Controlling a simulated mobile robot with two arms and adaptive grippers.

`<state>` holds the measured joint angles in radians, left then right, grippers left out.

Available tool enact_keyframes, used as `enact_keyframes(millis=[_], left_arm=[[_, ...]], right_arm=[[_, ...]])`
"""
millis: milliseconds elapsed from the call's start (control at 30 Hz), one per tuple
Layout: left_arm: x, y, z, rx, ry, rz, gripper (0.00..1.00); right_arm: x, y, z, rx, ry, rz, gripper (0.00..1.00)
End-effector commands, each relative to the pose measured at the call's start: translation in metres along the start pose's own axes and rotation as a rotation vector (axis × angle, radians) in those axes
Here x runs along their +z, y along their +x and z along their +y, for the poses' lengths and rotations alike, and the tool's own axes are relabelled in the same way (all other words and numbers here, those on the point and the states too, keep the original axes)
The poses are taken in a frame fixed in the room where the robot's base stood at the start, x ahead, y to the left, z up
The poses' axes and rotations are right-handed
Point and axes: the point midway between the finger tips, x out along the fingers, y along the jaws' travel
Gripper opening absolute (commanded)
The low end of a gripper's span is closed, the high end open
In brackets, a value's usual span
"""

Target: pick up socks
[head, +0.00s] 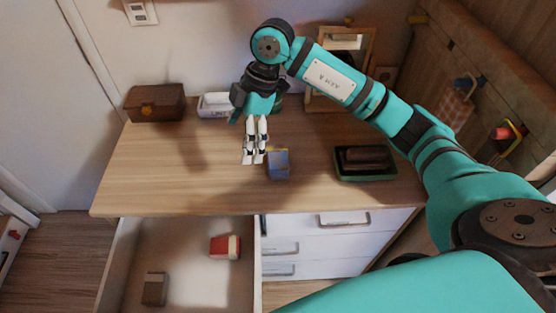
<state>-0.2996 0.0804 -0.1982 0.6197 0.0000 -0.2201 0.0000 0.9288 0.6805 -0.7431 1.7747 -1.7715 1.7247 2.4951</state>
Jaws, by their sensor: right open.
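A small blue folded bundle (278,165) with a yellowish top edge, which looks like folded socks, sits on the wooden desktop near its front edge. My right gripper (254,159) points down just left of the blue bundle, apart from it in the picture. Its pale fingers look close together but are open, with nothing seen between them. Its exact height above the desk is hard to tell. In the open drawer lie a red and white bundle (225,247) and a grey-brown bundle (154,288), also like folded socks. My left gripper is out of view.
The wooden desk (135,181) holds a brown chest (155,103), a white box (214,105), a framed mirror (348,44) and a dark green tray (365,178) with dark items. The drawer (188,278) is pulled out below. The desk's left front is clear.

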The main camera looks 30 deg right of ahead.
Motion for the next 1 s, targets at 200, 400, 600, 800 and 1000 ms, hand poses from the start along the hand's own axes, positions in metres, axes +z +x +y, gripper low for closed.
enact_keyframes(millis=[200, 400, 600, 800, 1000], left_arm=[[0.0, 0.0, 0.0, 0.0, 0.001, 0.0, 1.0], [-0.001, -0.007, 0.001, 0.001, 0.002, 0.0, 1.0], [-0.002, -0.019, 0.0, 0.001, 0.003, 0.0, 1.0], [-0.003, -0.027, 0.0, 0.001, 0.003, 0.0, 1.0], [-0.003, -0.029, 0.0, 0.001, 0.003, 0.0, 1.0]], right_arm=[[0.073, -0.047, 0.015, 0.055, 0.278, -0.328, 1.0], [0.09, -0.028, 0.013, 0.055, 0.314, -0.368, 1.0], [0.105, 0.013, 0.014, 0.054, 0.312, -0.365, 1.0], [0.118, 0.048, 0.015, 0.056, 0.31, -0.363, 1.0], [0.123, 0.062, 0.015, 0.058, 0.309, -0.361, 1.0]])
